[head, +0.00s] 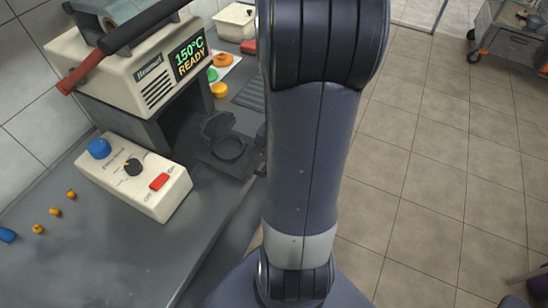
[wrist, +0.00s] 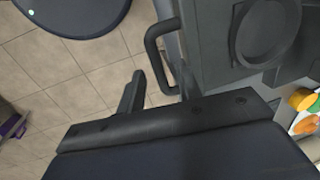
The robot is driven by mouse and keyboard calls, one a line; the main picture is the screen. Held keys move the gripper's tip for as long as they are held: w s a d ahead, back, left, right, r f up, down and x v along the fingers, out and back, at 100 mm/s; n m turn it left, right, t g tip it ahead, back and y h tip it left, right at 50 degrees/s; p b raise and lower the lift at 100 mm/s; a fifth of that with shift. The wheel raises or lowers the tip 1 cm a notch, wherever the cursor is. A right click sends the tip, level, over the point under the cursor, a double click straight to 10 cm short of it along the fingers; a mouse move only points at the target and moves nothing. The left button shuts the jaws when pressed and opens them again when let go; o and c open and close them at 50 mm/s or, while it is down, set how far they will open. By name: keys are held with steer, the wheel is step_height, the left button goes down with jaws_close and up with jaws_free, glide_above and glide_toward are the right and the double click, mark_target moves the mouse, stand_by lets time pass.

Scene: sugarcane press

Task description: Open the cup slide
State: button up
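The cup slide is a dark grey slab with a round recess (head: 229,148), low at the front of the press in the head view. In the wrist view the slab (wrist: 213,50) is at upper right, with part of its round recess. A dark loop handle (wrist: 152,48) sticks out from its side. My gripper (wrist: 160,72) is open, its two fingers apart, with the handle's bar showing between the fingertips. I cannot tell whether either finger touches the handle. In the head view my arm hides most of the gripper, and the handle is not clear.
The press (head: 135,75) reads "150°C READY" and has a red-ended lever (head: 85,70). A control box (head: 130,178) with knobs and a red button stands on the bench (head: 100,255). Colored round pieces lie beyond the slide.

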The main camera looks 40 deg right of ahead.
step_height(320, 180, up, 11)
steer(key=s+p, duration=0.1)
steer(key=shift+s+d+f, duration=0.2)
steer(key=shift+s+d, duration=0.2)
stand_by(0.5)
steer(key=f, duration=0.3)
steer(key=w+f, duration=0.1)
steer(key=f, duration=0.3)
steer(key=f+b, duration=0.1)
steer(key=f, duration=0.2)
steer(key=shift+w+a+f, duration=0.4)
steer(key=shift+w, duration=0.1)
steer(key=shift+r, duration=0.1)
